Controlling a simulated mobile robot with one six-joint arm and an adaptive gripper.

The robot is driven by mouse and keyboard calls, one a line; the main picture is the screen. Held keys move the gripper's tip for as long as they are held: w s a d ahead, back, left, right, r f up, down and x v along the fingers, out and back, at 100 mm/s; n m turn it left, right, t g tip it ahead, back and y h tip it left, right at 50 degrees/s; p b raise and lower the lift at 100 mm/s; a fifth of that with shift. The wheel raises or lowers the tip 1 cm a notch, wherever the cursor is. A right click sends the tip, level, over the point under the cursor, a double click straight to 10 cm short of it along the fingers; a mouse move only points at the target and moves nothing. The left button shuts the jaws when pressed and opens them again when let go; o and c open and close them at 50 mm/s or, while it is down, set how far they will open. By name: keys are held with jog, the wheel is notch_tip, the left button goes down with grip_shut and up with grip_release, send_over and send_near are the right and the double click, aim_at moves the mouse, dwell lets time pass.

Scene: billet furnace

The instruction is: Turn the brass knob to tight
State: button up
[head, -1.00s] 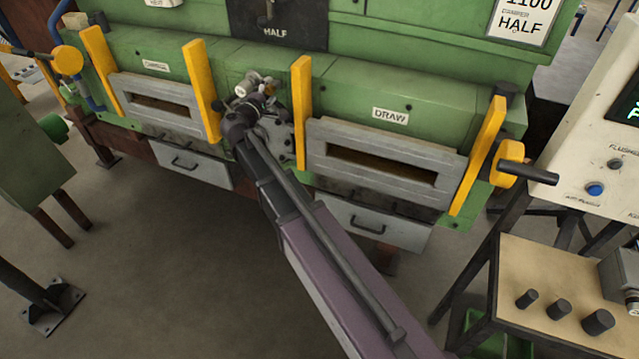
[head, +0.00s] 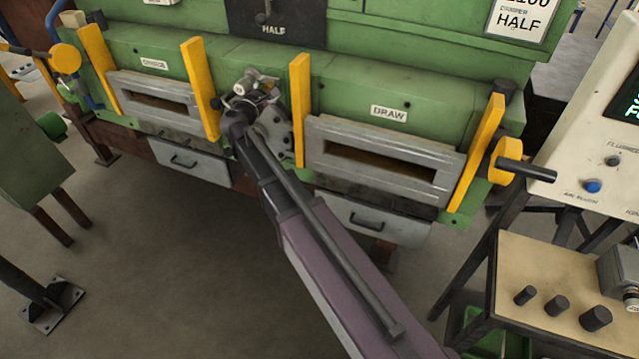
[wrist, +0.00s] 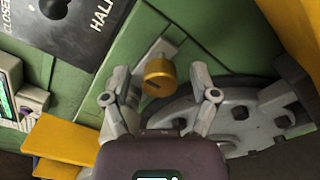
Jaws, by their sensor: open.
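The brass knob (wrist: 160,77) is a short round cylinder with a dark slot in its face, on a pale fitting against the green furnace wall, in the wrist view. My gripper (wrist: 160,97) is open, with one finger on each side of the knob and a visible gap on both sides. I cannot tell whether the fingertips reach the knob's depth. In the head view my gripper (head: 258,92) is at the furnace front between two yellow posts, close to the pale fitting (head: 247,79). My arm and gripper largely hide the knob there.
A grey round flange (wrist: 245,115) lies right of the knob in the wrist view. Yellow posts (head: 200,88) flank my gripper. The draw door (head: 385,160) is to the right, the charge door (head: 155,103) to the left. A bench (head: 545,255) stands at the lower right.

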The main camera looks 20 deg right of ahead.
jog(key=n, duration=0.8)
jog(key=shift+n, duration=0.4)
jog(key=shift+s+a+n, duration=0.1)
jog(key=shift+n, duration=0.2)
jog(key=v, duration=1.4)
jog(key=s+d+f+m+g+y, duration=0.6)
jog(key=s+d+f+m+g, duration=0.6)
jog(key=m, duration=0.9)
jog(key=shift+s+d+f, duration=1.15)
jog(key=shift+d+f, duration=1.05)
jog(key=shift+d, duration=0.35)
jog(key=shift+s+m, duration=0.1)
jog(key=shift+m, duration=0.2)
